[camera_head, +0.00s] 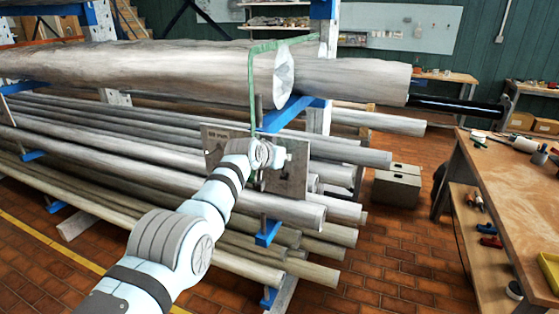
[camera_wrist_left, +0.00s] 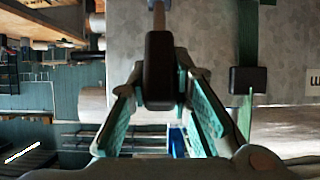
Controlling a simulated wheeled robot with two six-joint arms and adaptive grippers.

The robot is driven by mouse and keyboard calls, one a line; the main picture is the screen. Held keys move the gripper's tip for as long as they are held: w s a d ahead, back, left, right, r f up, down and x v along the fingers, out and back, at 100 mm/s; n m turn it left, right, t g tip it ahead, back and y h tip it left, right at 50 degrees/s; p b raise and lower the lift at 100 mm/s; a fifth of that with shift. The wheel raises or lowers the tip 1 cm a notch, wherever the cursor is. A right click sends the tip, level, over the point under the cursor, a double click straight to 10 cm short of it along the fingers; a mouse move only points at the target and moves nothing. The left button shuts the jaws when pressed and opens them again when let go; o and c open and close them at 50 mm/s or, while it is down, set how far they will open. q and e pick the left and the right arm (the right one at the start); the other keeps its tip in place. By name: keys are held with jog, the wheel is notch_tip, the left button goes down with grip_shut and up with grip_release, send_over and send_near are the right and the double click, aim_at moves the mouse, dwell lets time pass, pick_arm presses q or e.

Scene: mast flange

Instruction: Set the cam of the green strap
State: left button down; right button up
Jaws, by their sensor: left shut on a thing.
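The green strap (camera_head: 251,85) passes over the big upper log and hangs down its near side to a grey-brown plate (camera_head: 290,178). In the left wrist view the green strap (camera_wrist_left: 247,45) runs down the plate face, with a small black block (camera_wrist_left: 248,80) on it. My left gripper (camera_wrist_left: 162,92) is shut on a black handle (camera_wrist_left: 161,65) on a metal bar, apparently the cam's lever. In the head view my left gripper (camera_head: 280,157) is at the plate, beside the strap, mostly hidden by my wrist. The cam's body cannot be made out. My right gripper is not in view.
Long logs and poles lie on a rack with blue arms (camera_head: 290,114). A wooden workbench (camera_head: 510,180) with tools stands at the right. A grey block (camera_head: 397,186) sits on the brick floor. Bare floor (camera_head: 390,260) lies between rack and bench.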

pick_arm(q)
jog(key=shift+f, duration=0.25)
jog(key=c, duration=1.8)
grip_release()
jog(key=shift+s, duration=0.1)
jog(key=o, duration=0.4)
jog(key=shift+s+r, duration=0.1)
jog(key=shift+r, duration=0.05)
jog(key=shift+c, duration=0.2)
jog(key=shift+s+a+r, duration=0.1)
jog(key=shift+s+r, duration=0.1)
jog(key=shift+s, duration=0.05)
jog(key=s+a, duration=0.2)
jog(key=s, duration=0.4)
jog(key=s+a, duration=0.2)
jog(key=s, duration=0.5)
jog(key=shift+s+a+r, duration=0.25)
jog(key=shift+r, duration=0.2)
